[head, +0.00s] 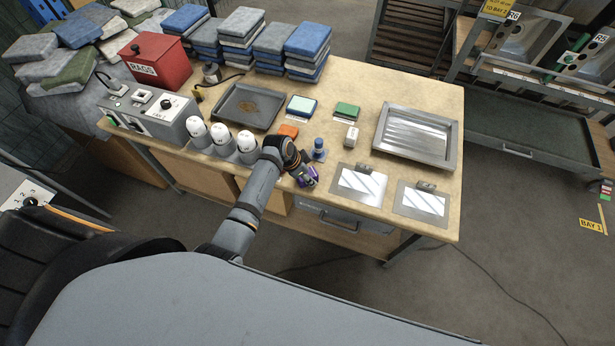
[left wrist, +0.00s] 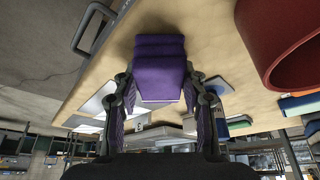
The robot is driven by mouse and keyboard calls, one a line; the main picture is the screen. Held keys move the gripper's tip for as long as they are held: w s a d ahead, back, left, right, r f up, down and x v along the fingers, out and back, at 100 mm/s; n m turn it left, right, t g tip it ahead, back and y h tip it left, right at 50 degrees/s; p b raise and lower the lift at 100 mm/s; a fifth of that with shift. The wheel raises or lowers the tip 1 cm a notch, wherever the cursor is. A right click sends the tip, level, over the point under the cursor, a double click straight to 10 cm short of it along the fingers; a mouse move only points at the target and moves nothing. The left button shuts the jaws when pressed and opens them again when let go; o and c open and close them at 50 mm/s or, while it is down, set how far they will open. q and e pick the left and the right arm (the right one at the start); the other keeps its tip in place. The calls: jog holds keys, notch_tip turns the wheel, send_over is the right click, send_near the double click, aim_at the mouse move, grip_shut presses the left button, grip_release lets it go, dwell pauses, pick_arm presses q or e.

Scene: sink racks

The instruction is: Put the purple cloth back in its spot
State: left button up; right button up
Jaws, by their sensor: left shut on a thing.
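The purple cloth (left wrist: 160,75) is a small folded block between the two fingers of my left gripper (left wrist: 160,92) in the left wrist view. The gripper is shut on it. In the head view my left gripper (head: 304,176) is at the front edge of the workbench (head: 340,113), with a little purple showing at its tip. The arm hides part of the bench edge there. I cannot tell whether the cloth touches the bench. A marked spot for the cloth cannot be made out. My right gripper is not in view.
A blue bottle (head: 319,150) stands close beside the gripper. White domed containers (head: 222,133) are to its left, an orange block (head: 289,131) behind it, and two plates (head: 360,184) to its right. Farther back are a dark tray (head: 246,107), a metal tray (head: 416,135) and a red RAGS box (head: 155,63).

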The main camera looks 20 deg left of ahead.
pick_arm(q)
jog(key=o, duration=1.3)
jog(key=shift+f, duration=0.15)
jog(key=shift+o, duration=0.2)
jog(key=v, duration=1.2)
jog(key=shift+d, duration=0.1)
